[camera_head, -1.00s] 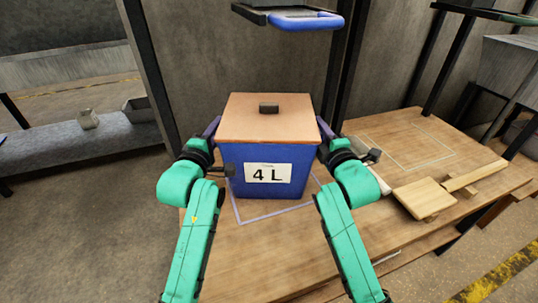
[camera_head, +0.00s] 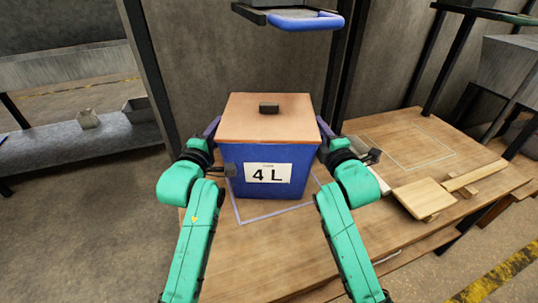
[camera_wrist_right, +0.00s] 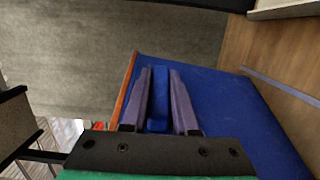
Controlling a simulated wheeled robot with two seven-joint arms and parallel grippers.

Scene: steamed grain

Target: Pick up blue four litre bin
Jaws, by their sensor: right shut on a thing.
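The blue four litre bin (camera_head: 222,155) stands upright in the middle of the head view, with a "4 L" label on its front and a tan lid (camera_head: 245,122) with a dark knob. I cannot tell whether its base touches the table. My right gripper (camera_head: 323,128) is at its right side. In the right wrist view its purple fingers (camera_wrist_right: 158,100) are shut on a blue handle (camera_wrist_right: 159,98) on the bin's side wall. My left gripper (camera_head: 211,127) is at the bin's left side; its fingertips are mostly hidden, so its grip cannot be seen.
The wooden table (camera_head: 270,245) has a pale purple outline around the bin's base and a whitish outlined square to the right. A wooden board (camera_head: 425,198) lies right of the bin. A blue-edged shelf (camera_head: 305,22) hangs above and behind it.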

